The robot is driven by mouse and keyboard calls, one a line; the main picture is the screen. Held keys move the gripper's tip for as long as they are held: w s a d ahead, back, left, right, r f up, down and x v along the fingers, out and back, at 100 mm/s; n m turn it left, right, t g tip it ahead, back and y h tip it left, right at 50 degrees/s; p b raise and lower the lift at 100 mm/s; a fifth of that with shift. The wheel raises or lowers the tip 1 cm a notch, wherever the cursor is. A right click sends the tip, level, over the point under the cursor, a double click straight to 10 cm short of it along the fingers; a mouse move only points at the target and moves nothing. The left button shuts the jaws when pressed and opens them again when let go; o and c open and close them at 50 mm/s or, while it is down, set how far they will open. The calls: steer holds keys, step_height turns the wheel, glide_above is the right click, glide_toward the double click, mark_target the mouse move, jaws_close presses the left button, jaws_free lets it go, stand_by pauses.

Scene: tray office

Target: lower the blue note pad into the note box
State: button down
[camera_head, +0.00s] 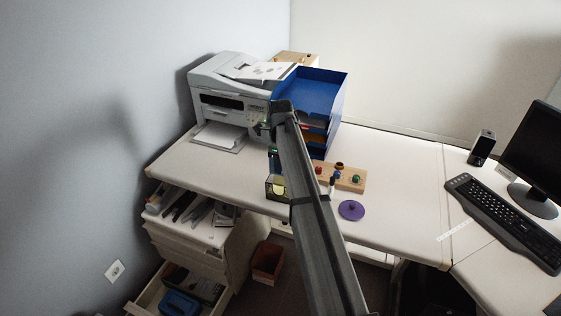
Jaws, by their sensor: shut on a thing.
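The note box (270,195) is a small dark open box on the desk, left of my arm and near the front edge. Something pale yellow shows in it. My gripper (273,165) points down just above the box, partly hidden behind my own arm. It is shut on the blue note pad, which is too small and too covered to make out clearly. I cannot tell whether the pad is touching the box or inside its rim.
A wooden board (350,180) with several coloured knobs stands right of the box, with a purple disc (351,210) in front. Behind are a blue tray stack (338,105) and a white printer (225,85). A keyboard (505,220) lies far right. The desk between is clear.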

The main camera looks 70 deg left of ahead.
steer(key=shift+f, duration=1.75)
steer(key=shift+f, duration=2.5)
stand_by(1.4)
steer(key=c, duration=0.8)
jaws_free()
steer(key=shift+c, duration=0.2)
step_height(320, 180, up, 14)
steer(key=shift+f, duration=0.1)
